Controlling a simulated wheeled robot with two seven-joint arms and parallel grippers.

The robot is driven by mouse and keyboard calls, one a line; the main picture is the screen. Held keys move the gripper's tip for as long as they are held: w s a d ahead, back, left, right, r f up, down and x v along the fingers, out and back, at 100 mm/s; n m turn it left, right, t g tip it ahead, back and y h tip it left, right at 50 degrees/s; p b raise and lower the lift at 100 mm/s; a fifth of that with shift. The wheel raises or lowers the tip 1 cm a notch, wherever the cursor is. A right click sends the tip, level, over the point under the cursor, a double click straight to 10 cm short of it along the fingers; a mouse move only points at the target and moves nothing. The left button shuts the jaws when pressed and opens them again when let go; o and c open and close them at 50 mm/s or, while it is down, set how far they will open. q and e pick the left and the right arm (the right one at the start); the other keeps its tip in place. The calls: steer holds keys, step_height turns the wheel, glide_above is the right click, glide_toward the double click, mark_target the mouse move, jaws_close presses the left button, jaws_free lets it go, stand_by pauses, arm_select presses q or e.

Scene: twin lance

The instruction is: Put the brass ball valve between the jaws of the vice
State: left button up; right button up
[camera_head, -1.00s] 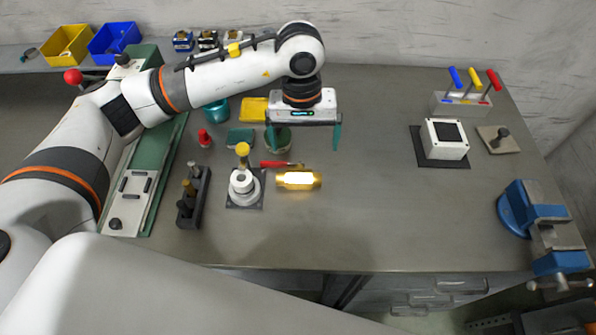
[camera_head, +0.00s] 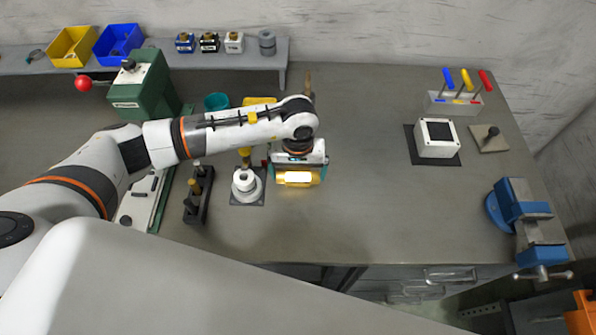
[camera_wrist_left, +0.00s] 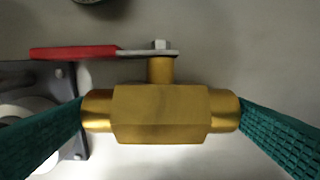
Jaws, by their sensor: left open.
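The brass ball valve (camera_head: 298,184) lies on the bench just right of the white stepped fixture. The left wrist view shows its hexagonal body (camera_wrist_left: 160,113), with the stem and red-sleeved lever (camera_wrist_left: 80,52) on the upper side. My left gripper (camera_head: 298,177) is down over the valve and open, with one teal finger at each end of it. The fingers look very near the ends; I cannot tell whether they touch. The blue vice (camera_head: 520,212) stands at the bench's right front edge, well away from the valve. My right gripper is not in view.
The white fixture (camera_head: 246,186) on a dark plate stands close left of the valve. A dark tool rack (camera_head: 198,195) and a green press (camera_head: 148,90) stand further left. A white box (camera_head: 437,138) sits at the right. The bench between valve and vice is clear.

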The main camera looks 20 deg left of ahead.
arm_select(q)
steer(key=shift+f, duration=0.25)
steer(key=shift+w, duration=0.1)
steer(key=c, duration=1.1)
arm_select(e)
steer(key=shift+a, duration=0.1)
arm_select(q)
steer(key=shift+r, duration=0.15)
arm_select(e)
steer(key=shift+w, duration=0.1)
